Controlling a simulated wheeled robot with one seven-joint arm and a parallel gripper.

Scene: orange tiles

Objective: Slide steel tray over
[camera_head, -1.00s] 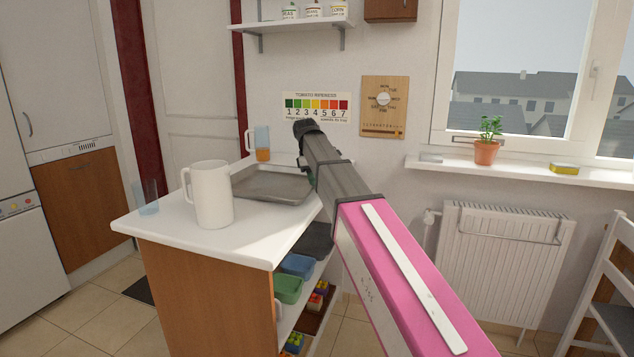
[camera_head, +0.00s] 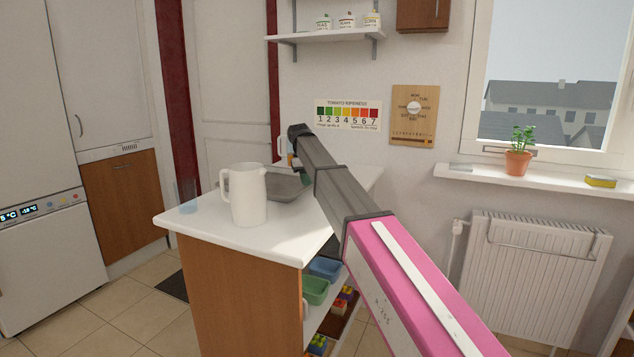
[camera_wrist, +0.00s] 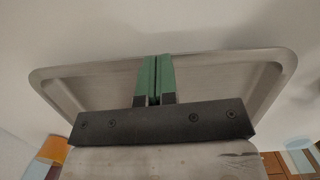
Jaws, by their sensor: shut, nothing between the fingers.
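The grey steel tray (camera_head: 290,186) lies on the white top of a kitchen unit (camera_head: 265,245), partly hidden behind a white jug and my arm in the head view. In the wrist view the tray (camera_wrist: 215,85) spans most of the picture. My gripper (camera_wrist: 158,58) is shut and empty, its green fingers over the tray with their tips at its upper rim in the picture. Whether they touch it I cannot tell. In the head view the gripper is mostly hidden behind my arm.
The white jug (camera_head: 248,194) stands close in front of the tray. A clear bluish glass (camera_head: 188,196) stands at the worktop's left edge. A glass with an orange lower part (camera_head: 283,148) is behind, partly covered by my arm. Bins (camera_head: 316,288) sit on shelves below.

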